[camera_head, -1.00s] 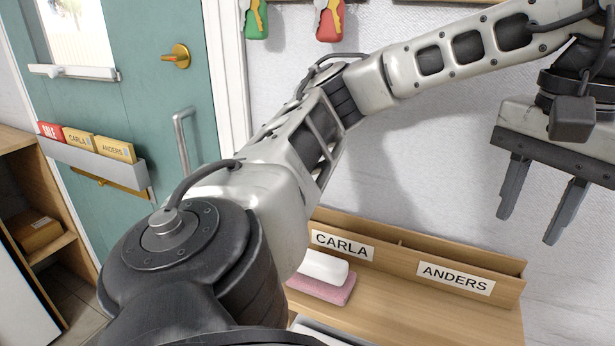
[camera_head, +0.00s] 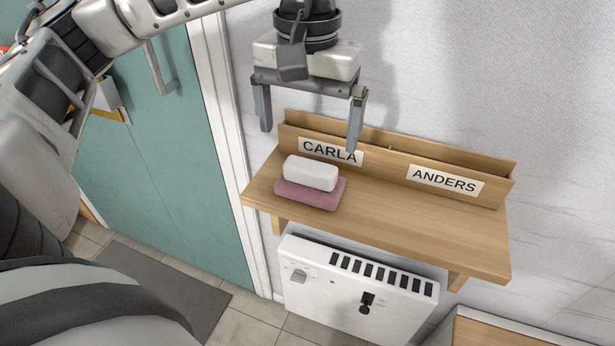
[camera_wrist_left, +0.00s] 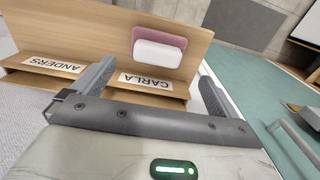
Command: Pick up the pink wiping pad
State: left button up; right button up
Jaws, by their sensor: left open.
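The pink wiping pad (camera_head: 322,198) lies flat on the left part of a wooden wall shelf. A white rounded block (camera_head: 311,173) rests on top of it and hides much of its upper face. In the left wrist view the pink pad (camera_wrist_left: 138,37) shows as an edge around the white block (camera_wrist_left: 159,54). My left gripper (camera_head: 310,138) is open and empty, its fingers pointing down, above and behind the pad near the shelf's back. It touches neither pad nor block as far as I can see. My right gripper is not in view.
The wooden shelf (camera_head: 425,232) has a back rack with CARLA (camera_head: 331,151) and ANDERS (camera_head: 445,180) labels. Its right part is clear. A white heater (camera_head: 355,290) hangs below. A teal door (camera_head: 180,150) stands to the left.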

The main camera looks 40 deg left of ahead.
aim_at(310, 165)
pick_arm(q)
jog(key=f, duration=0.8)
jog(key=shift+w+d+p, duration=0.1)
jog(key=shift+w+p, duration=0.15)
jog(key=shift+p, duration=0.05)
jog(key=c, duration=1.1)
